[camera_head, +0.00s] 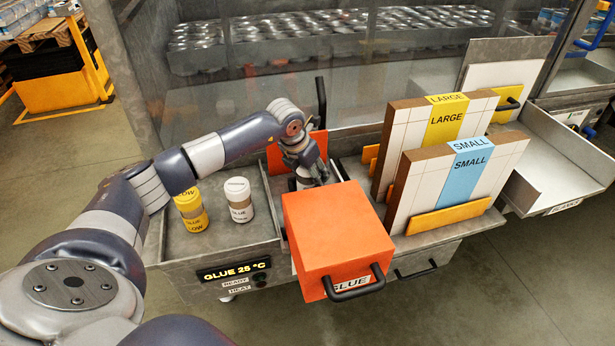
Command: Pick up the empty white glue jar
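The white glue jar (238,203) stands upright in the grey glue tray (215,242), with a brown band and a "GLUE" label. Its lid looks closed, and I cannot see whether it is empty. A yellow glue jar (191,212) stands just to its left. My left arm reaches over the tray behind both jars. My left gripper (312,172) is to the right of and behind the white jar, apart from it, close behind the orange glue box (333,233). Its fingers are small and partly hidden, so their opening is unclear. My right gripper is not in view.
An orange panel (285,154) and an upright black handle (321,100) are beside my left gripper. Boards marked LARGE (447,120) and SMALL (471,165) stand in holders to the right. A panel reading "GLUE 25 °C" (233,270) is on the tray's front.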

